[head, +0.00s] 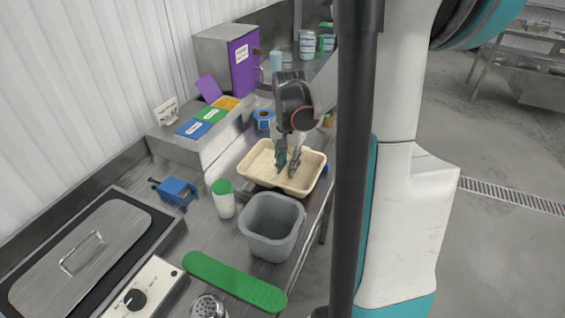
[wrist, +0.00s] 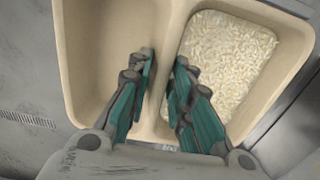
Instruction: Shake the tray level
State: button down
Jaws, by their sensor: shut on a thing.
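The beige tray (head: 262,181) is on the steel counter near its right edge, and it fills much of the wrist view (wrist: 165,40). A divider splits it into compartments. White rice (wrist: 225,60) covers the floor of the right compartment in the wrist view, with a fairly even, grainy surface. The left compartment there looks empty. My gripper (head: 287,166) reaches down into the tray from above. Its teal fingers (wrist: 164,68) stand on either side of the divider, shut on it. Whether the tray touches the counter is hard to tell.
A grey bin (head: 270,225) stands close in front of the tray. A green-lidded white shaker (head: 223,198) is to its left. A blue tape roll (head: 263,119) is behind.

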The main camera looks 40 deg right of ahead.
jog(key=w, duration=0.1)
jog(key=w+a, duration=0.1)
jog(key=shift+w, duration=0.4)
jog(key=shift+s+d, duration=0.25)
jog(key=shift+s, duration=0.45)
jog(key=shift+s+d, duration=0.25)
jog(key=shift+s, duration=0.45)
jog(key=shift+w+a, duration=0.3)
jog(key=shift+w, duration=0.45)
jog(key=shift+s, duration=0.1)
jog(key=shift+f, duration=0.1)
jog(key=shift+f+b, duration=0.65)
jog(key=shift+f, duration=0.1)
jog(key=shift+f, duration=0.1)
jog(key=shift+f+b, duration=0.5)
jog(key=shift+f, duration=0.1)
jog(key=shift+f, duration=0.1)
